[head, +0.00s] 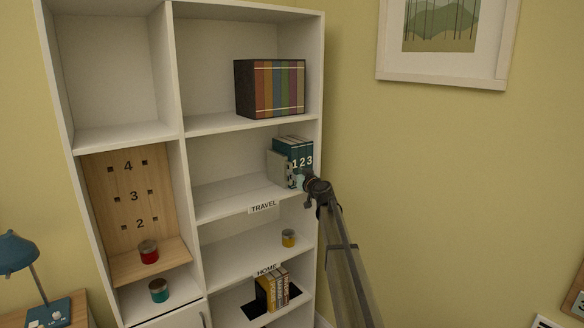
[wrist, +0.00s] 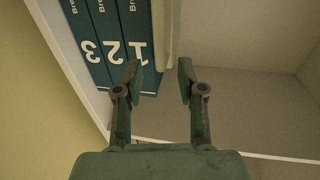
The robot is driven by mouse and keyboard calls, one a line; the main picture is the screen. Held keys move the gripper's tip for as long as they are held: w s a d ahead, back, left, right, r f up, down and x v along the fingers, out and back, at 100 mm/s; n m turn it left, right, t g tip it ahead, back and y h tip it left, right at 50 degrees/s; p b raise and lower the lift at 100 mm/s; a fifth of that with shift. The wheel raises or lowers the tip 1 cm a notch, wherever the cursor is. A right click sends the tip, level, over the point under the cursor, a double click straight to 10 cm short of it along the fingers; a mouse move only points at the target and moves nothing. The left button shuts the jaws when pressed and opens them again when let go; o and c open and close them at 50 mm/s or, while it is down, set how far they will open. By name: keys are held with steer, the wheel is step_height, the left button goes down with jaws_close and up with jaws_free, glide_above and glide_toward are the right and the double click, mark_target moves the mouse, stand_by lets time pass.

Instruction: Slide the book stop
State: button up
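The book stop (head: 276,171) is a pale upright plate on the TRAVEL shelf, against the left side of the teal books (head: 296,147) numbered 1, 2, 3. In the wrist view the book stop (wrist: 164,30) shows edge-on beside the books (wrist: 109,40). My gripper (head: 303,181) is at the front of that shelf, before the lower part of the books. In the wrist view my gripper (wrist: 159,80) is open, with the plate's edge lined up between its two fingertips. I cannot tell whether the fingertips reach past the plate's front edge. The gripper hides part of the books.
The TRAVEL shelf (head: 230,196) is bare left of the book stop. The right side wall of the bookcase (head: 317,100) stands close to the books. A yellow can (head: 288,238) sits one shelf below; several multicoloured books (head: 275,88) stand one shelf above.

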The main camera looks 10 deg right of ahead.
mark_target(291, 169)
steer(key=shift+p+x, duration=0.5)
steer(key=shift+x, duration=1.65)
jaws_close()
